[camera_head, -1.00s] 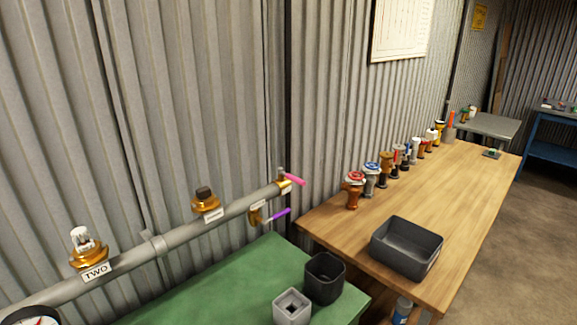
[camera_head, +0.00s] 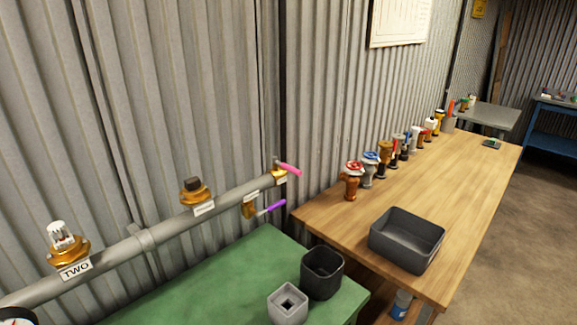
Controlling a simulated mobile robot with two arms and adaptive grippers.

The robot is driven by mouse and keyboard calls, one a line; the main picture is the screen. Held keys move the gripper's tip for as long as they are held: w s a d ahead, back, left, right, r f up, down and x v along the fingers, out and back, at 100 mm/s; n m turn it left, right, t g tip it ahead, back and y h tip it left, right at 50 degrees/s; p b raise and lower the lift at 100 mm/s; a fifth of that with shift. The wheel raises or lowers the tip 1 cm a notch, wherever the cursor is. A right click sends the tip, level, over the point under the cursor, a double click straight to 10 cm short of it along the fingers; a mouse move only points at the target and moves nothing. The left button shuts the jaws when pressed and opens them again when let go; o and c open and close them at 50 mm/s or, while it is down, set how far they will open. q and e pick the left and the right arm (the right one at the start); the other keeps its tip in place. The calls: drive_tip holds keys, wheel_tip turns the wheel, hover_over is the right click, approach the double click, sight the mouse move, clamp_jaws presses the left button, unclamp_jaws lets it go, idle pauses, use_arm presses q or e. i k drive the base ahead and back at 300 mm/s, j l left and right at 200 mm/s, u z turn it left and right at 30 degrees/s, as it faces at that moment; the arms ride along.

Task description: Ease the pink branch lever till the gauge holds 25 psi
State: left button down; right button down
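The pink branch lever (camera_head: 290,169) sits at the far right end of the grey pipe (camera_head: 170,229), on a brass fitting with a small label. It points to the right and slightly down. A purple lever (camera_head: 271,207) is just below it on another brass valve (camera_head: 249,210). The gauge (camera_head: 16,317) is cut off at the lower left corner. Only its upper rim and a bit of white face show, so its reading cannot be seen. Neither of my grippers is in view.
The pipe also carries a brass outlet labelled TWO (camera_head: 68,248) and a dark-capped brass fitting (camera_head: 195,192). A wooden table (camera_head: 465,190) holds a grey bin (camera_head: 406,240) and several valves.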

sight(286, 166)
drive_tip(key=i+l+u, duration=0.15)
drive_tip(key=l+u, duration=0.25)
drive_tip(key=l, duration=0.2)
drive_tip(key=i+l+u, duration=0.1)
drive_tip(key=l+u, duration=0.25)
drive_tip(key=l, duration=0.3)
